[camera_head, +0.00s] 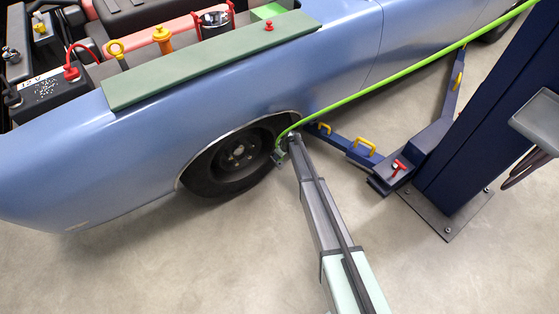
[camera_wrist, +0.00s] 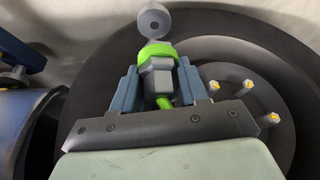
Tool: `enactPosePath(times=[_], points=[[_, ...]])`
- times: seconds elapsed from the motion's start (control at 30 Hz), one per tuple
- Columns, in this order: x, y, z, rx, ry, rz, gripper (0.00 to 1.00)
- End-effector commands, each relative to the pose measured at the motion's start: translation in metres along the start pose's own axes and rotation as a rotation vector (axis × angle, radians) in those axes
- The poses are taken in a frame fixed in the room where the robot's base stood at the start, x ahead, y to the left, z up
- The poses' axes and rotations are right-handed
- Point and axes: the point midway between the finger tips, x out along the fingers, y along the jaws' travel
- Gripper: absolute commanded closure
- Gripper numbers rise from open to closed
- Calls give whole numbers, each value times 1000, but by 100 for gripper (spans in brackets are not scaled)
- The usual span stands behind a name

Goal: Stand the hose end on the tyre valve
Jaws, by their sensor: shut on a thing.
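My gripper (camera_head: 281,157) is at the right side of the front wheel in the head view. In the wrist view my gripper (camera_wrist: 158,70) has its two blue-grey fingers shut on the hose end (camera_wrist: 155,54), a grey fitting with a bright green collar. A round grey head with a dark hole projects beyond the collar. The green hose (camera_head: 400,74) runs from the gripper to the upper right. The black tyre (camera_head: 205,179) also fills the wrist view (camera_wrist: 95,55) behind the fingers. I cannot make out the tyre valve in either view, nor whether the hose end touches the tyre.
Several yellow-tipped studs (camera_wrist: 245,86) stick out of the wheel, right of my fingers. The blue car body (camera_head: 90,170) overhangs the tyre. A blue lift arm (camera_head: 345,144) and post (camera_head: 490,110) stand to the right. The floor at front left is clear.

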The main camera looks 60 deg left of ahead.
Motion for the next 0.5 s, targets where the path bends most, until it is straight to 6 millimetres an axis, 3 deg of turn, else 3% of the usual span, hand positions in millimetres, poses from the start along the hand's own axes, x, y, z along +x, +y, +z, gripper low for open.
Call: enactPosePath(times=[0.5], points=[[44,1,18,0,0,0,91]])
